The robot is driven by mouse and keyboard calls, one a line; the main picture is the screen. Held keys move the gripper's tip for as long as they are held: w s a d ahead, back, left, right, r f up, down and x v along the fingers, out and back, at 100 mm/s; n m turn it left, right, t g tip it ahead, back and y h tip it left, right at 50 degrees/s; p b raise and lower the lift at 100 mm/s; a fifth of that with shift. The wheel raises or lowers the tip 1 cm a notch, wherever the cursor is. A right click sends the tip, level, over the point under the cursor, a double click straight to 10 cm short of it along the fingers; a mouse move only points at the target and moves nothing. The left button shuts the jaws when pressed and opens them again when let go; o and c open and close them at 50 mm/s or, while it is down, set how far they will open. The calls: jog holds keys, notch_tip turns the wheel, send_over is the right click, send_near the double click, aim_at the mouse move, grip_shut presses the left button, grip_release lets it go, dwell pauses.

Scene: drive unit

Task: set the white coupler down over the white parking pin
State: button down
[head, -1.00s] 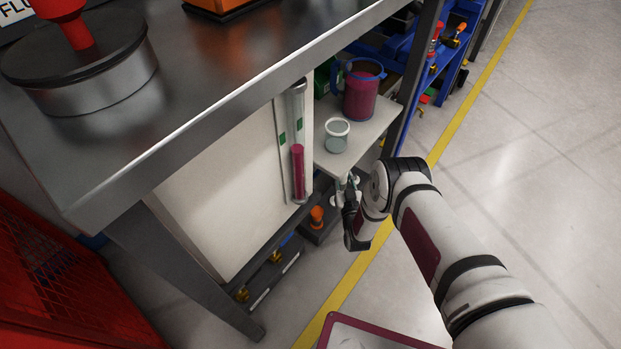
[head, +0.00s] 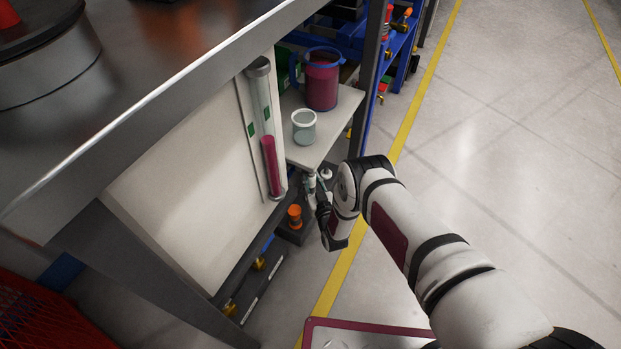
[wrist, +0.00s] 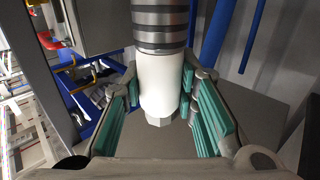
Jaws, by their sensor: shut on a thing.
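The white coupler (wrist: 158,85) stands about upright between the teal-padded fingers of my gripper (wrist: 160,76) in the wrist view. A ribbed metal hose end rises from its top, and its faceted lower end shows above a grey surface. My gripper is shut on the coupler. In the head view my gripper (head: 320,200) is low beside the shelf's front edge, and small white parts show near it, too small to tell apart. I cannot make out the white parking pin in either view.
An orange fitting (head: 294,213) stands on a dark base just left of my gripper. The white shelf (head: 335,122) above holds a clear cup (head: 304,127) and a magenta jug (head: 322,82). A dark bench leg (head: 369,85) rises behind. Open floor lies to the right.

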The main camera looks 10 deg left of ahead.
aim_at(313, 190)
jog(key=shift+f, duration=0.65)
dwell(0.8)
jog(key=shift+f, duration=0.3)
jog(key=shift+f, duration=1)
dwell(0.9)
jog(key=c, duration=1.2)
grip_release()
jog(key=shift+s+d, duration=0.1)
jog(key=v, duration=1.1)
jog(key=shift+s+d, duration=0.2)
jog(key=shift+s, duration=0.15)
